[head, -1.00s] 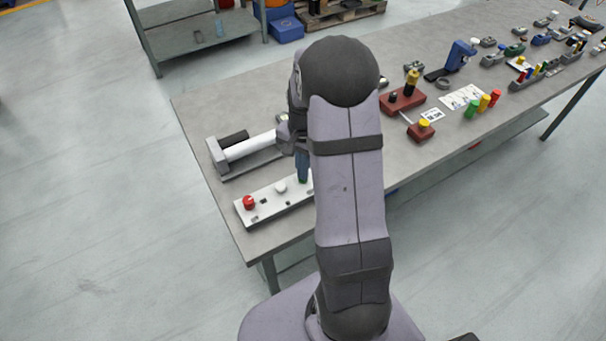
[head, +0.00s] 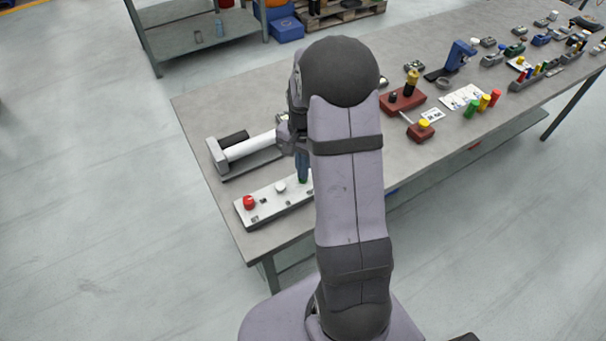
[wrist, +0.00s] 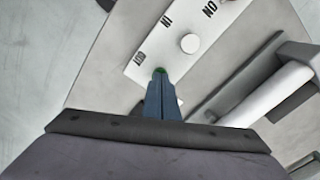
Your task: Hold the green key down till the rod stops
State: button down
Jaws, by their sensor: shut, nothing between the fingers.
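The green key (wrist: 159,70) is mostly hidden under my gripper's fingertips; only a thin green edge shows. It also shows in the head view (head: 302,181) at the right end of the white key panel (head: 265,208). My gripper (wrist: 160,77) is shut and points down, with its blue fingertips at the key and apparently touching it. How far the key is pressed cannot be told. The white rod (head: 250,147) lies in a grey holder behind the panel; its right end is hidden by my arm in the head view.
The panel also carries a white key (head: 280,187) and a red knob (head: 249,202). A dark red block with knobs (head: 402,101), a smaller red block with a yellow button (head: 421,131) and coloured pegs stand farther right on the grey table.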

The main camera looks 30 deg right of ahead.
jog(key=shift+s+a+f, duration=0.1)
jog(key=shift+s+f, duration=0.05)
jog(key=shift+s, duration=0.1)
dwell(0.3)
jog(key=shift+w+r+p, duration=0.15)
jog(key=shift+r+p, duration=0.8)
jog(key=shift+r, duration=0.15)
jog(key=shift+w+r+p, duration=0.1)
jog(key=shift+r+p, duration=0.85)
jog(key=shift+r, duration=0.15)
